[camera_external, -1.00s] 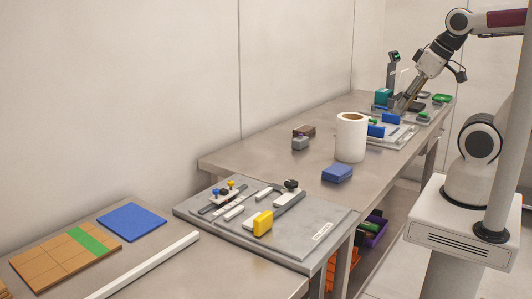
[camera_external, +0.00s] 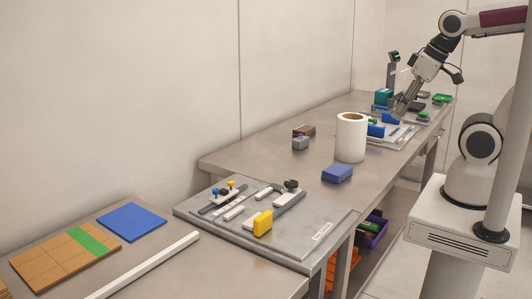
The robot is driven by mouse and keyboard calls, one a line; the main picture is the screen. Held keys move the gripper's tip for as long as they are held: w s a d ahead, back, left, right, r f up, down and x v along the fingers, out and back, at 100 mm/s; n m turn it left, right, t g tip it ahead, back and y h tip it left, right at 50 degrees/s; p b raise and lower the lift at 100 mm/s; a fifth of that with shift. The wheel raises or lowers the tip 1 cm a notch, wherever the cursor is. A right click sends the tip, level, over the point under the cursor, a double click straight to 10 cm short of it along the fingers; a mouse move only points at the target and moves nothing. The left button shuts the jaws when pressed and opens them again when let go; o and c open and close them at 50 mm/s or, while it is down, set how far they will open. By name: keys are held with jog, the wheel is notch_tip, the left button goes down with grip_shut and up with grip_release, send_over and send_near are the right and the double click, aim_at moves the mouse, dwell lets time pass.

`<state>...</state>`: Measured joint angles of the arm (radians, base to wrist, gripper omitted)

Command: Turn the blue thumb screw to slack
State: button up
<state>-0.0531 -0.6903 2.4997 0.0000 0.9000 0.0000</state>
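A small blue knob (camera_external: 215,192), which looks like the blue thumb screw, is on a white block on the near grey plate (camera_external: 325,222). A second blue knob sits close behind it, and a yellow knob (camera_external: 231,184) is to its right. My gripper (camera_external: 400,112) is far from them, pointing down over the far end of the long table, by a plate with blue and green parts (camera_external: 376,131). Its fingertips are too small and partly merged with the parts to tell open from shut.
A white roll (camera_external: 351,140) stands mid-table, with a blue block (camera_external: 337,173) in front and small grey and brown blocks (camera_external: 301,142) to its left. A yellow block (camera_external: 263,224) and a black knob (camera_external: 291,184) are on the near plate.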

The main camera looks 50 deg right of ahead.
jog(key=w+a+f+n+g, duration=0.2)
jog(key=w+a+f, duration=0.1)
jog(key=w+a, duration=0.45)
jog(key=w+a+f+n+g, duration=0.1)
jog(key=w+a+f, duration=0.2)
jog(key=w+a, duration=0.4)
jog(key=t+y, duration=0.1)
jog(key=t, duration=0.1)
send_near(217, 190)
jog(key=shift+s+m, duration=0.1)
jog(key=shift+m, duration=0.2)
jog(key=shift+f, duration=0.1)
jog(key=shift+x, duration=3.8)
grip_shut()
